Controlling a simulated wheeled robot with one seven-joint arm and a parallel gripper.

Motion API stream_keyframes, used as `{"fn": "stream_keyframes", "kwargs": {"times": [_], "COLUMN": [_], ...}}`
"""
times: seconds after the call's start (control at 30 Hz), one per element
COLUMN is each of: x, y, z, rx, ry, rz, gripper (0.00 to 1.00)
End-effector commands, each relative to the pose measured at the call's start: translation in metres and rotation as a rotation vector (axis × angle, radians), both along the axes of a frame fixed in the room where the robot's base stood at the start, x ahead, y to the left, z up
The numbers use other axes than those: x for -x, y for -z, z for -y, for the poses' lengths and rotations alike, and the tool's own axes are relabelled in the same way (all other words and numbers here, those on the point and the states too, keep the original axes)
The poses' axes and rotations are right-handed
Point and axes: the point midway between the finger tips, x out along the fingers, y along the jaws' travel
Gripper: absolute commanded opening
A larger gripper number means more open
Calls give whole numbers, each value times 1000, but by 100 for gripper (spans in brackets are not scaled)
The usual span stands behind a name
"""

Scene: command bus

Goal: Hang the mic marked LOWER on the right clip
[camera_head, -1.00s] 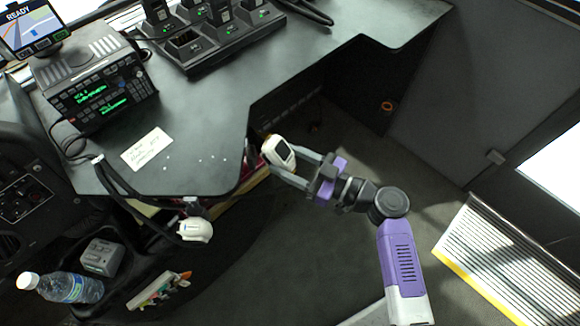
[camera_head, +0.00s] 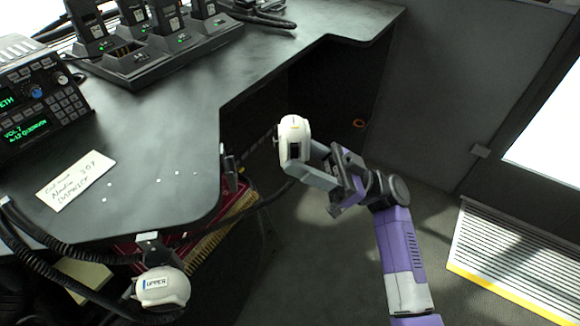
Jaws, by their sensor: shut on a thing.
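My gripper (camera_head: 310,162) is shut on a white mic (camera_head: 294,132), held upright off the desk's right edge. A dark patch shows low on its face; I cannot read a label on it. A dark cord runs from near it down behind the desk edge. A dark clip (camera_head: 229,172) sits on the desk's side edge, left of the held mic and apart from it. A second white mic (camera_head: 163,290), marked UPPER, hangs at the left clip (camera_head: 152,248) on the desk's front edge.
The dark desk (camera_head: 150,130) carries a note card (camera_head: 75,180), a radio (camera_head: 35,100) and a charger rack (camera_head: 150,60). A red box (camera_head: 205,215) lies below the desk edge. Coiled cords (camera_head: 75,245) cross the lower left. Floor at right is open up to a striped step (camera_head: 515,250).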

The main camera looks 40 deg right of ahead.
Motion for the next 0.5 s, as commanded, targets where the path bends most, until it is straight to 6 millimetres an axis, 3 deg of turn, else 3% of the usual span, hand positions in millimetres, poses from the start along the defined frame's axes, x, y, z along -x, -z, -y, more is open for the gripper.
{"fn": "stream_keyframes", "kwargs": {"times": [0.5], "x": [-15], "y": [11], "z": [-25], "rx": [-3], "ry": [-1], "rz": [0], "gripper": [19]}}
